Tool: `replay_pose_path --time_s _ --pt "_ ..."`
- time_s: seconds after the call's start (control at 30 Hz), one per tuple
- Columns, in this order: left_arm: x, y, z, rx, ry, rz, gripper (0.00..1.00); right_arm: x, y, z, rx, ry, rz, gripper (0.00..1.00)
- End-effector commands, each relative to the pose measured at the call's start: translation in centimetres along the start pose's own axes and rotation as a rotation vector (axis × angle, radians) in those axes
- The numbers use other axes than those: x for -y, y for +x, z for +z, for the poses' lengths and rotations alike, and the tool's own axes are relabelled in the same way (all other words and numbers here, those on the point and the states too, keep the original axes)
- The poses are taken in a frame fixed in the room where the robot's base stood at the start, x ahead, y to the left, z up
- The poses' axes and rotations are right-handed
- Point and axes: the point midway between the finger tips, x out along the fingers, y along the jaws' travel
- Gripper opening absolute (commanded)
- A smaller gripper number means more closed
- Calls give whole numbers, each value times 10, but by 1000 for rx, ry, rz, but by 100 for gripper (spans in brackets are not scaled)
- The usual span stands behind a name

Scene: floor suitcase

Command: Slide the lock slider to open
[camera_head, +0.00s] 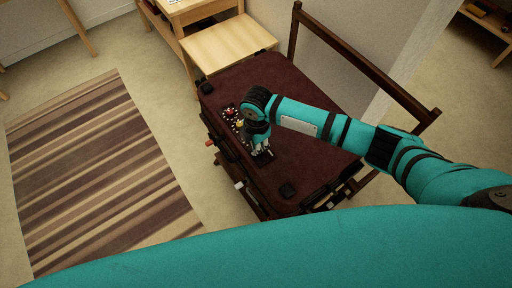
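A dark maroon suitcase (310,105) lies flat on a dark wooden stand, with a black strip of lock parts along its left side. On that strip are a red dial ringed with white marks (231,112) and a small yellow part (239,124). I cannot make out the lock slider; the gripper and wrist cover part of the strip. My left gripper is out of view.
A dark wooden rail (365,65) rises behind the suitcase on the right. A light wooden stool or table (230,45) stands against its far end. Red and white fittings (239,185) stick out at its left side. A striped rug (95,165) lies on open floor to the left.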

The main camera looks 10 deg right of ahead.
Motion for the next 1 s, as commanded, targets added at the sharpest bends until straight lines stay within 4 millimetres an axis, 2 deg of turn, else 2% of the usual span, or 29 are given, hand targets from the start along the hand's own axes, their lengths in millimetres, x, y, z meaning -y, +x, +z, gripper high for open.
replay_pose_path --time_s 1.0 --pt "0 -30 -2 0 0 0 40 34 2 -1 1 -2 -11 0"
